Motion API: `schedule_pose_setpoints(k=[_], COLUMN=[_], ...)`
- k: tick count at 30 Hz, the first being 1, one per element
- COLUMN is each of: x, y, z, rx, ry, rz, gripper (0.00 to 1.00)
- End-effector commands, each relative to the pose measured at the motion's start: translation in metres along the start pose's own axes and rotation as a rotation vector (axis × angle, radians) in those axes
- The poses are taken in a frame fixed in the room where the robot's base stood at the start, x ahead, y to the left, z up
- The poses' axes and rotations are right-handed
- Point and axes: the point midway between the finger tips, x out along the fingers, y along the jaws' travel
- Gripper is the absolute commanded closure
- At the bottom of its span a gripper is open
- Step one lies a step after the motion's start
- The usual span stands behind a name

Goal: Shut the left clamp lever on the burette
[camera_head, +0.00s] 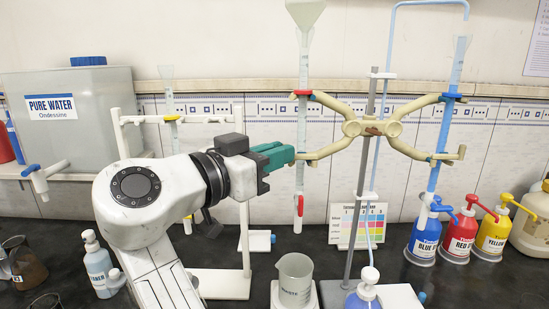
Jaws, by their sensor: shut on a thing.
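The beige double clamp (391,128) sits on a grey stand rod (366,150). Its left side has an upper arm at the red collar of the left burette (303,125) and a lower left clamp lever (327,150) reaching down-left to the burette. The left burette is upright, with a funnel (306,12) on top. My gripper (290,155), with teal fingers, comes from the left and is shut at the outer end of the left lever, beside the burette. The fingers hide part of their contact. The right side of the clamp holds a blue-filled burette (440,120).
A waste beaker (295,280) stands below the left burette. A colour chart (357,225) stands behind the rod. Blue (425,238), red (461,236) and yellow (494,234) bottles stand at right. A white frame (218,283) and grey water tank (75,120) are at left.

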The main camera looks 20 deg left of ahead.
Motion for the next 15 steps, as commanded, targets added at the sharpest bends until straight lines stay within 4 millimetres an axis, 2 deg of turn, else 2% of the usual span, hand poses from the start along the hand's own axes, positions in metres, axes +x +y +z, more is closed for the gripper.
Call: schedule_pose_setpoints(k=[10, 11, 15], x=[0.0045, 0.0045, 0.0038], y=[0.0020, 0.0020, 0.0016], z=[0.0001, 0.0001, 0.0001], rx=[0.002, 0.002, 0.002], ry=[-0.004, -0.004, -0.004], rz=[0.007, 0.007, 0.006], gripper=[1.00, 0.84, 0.71])
